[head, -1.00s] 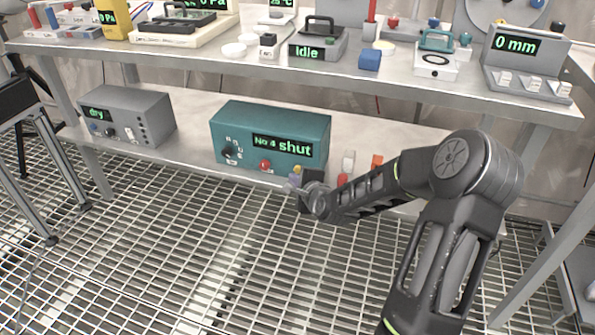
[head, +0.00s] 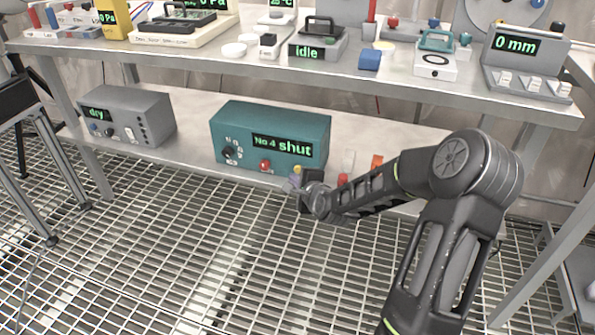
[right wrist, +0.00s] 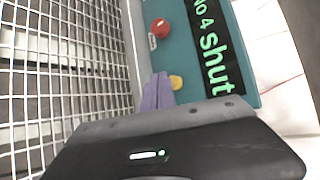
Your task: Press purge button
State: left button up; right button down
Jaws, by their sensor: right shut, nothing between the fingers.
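A teal box (head: 270,135) stands on the lower shelf with a lit display reading "No 4 shut", a dark knob (head: 229,152) and a red button (head: 265,164). A yellow button (head: 297,169) sits at its lower right. The right wrist view also shows the red button (right wrist: 160,28) and the yellow button (right wrist: 176,82). I cannot read which is the purge button. My right gripper (head: 293,184) is shut and empty; its purple fingers (right wrist: 158,90) are right beside the yellow button. Whether they touch it I cannot tell. My left gripper is not in view.
A grey box (head: 128,115) reading "dry" stands left on the lower shelf. Small red and orange items (head: 377,161) lie right of the teal box, near my right arm. The crowded upper bench (head: 200,60) overhangs the shelf. The grating floor (head: 190,260) in front is clear.

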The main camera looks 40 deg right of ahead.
jog(key=shift+w+d, duration=0.25)
jog(key=shift+d, duration=0.1)
jog(key=shift+w+d, duration=0.2)
jog(key=shift+d, duration=0.1)
dwell(0.9)
jog(key=shift+a, duration=0.15)
jog(key=shift+s+a+p, duration=0.45)
jog(key=shift+a, duration=0.05)
jog(key=shift+s+a+p, duration=0.25)
jog(key=shift+s+a, duration=0.5)
jog(key=shift+a, duration=0.3)
jog(key=shift+s+a+p, duration=0.2)
jog(key=shift+s+a, duration=0.5)
jog(key=shift+a, duration=0.3)
